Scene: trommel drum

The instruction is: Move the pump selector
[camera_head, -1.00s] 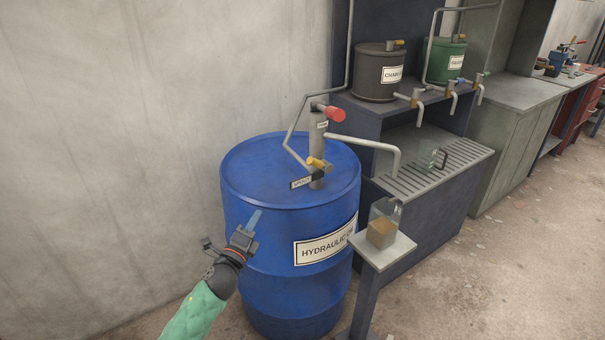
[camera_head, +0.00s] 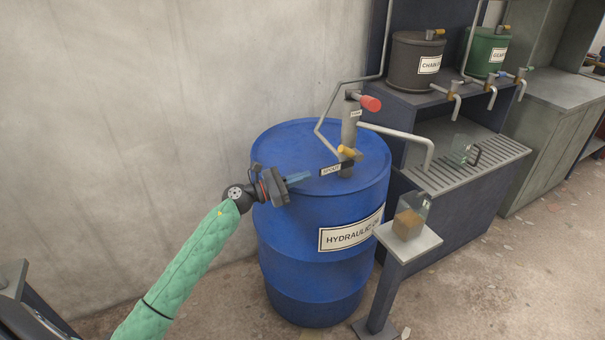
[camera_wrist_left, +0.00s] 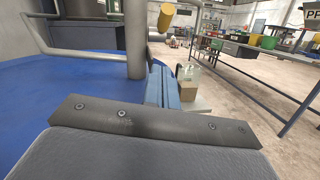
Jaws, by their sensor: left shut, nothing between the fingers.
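The pump (camera_head: 349,135) stands upright on top of the blue hydraulic drum (camera_head: 330,270). It has a red knob (camera_head: 370,103) near its top. My left gripper (camera_head: 309,175) is shut and empty, over the drum's left side and left of the pump's foot. Its blue fingers (camera_wrist_left: 162,88) point toward the pump and appear apart from it. My right gripper is not in view.
A glass jug with brown liquid (camera_head: 411,216) stands on a small stand (camera_head: 425,240) right of the drum. A spout pipe reaches right above it. A dark bench (camera_head: 480,185) holds a clear mug and a black and a green canister. The wall (camera_head: 150,100) is behind.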

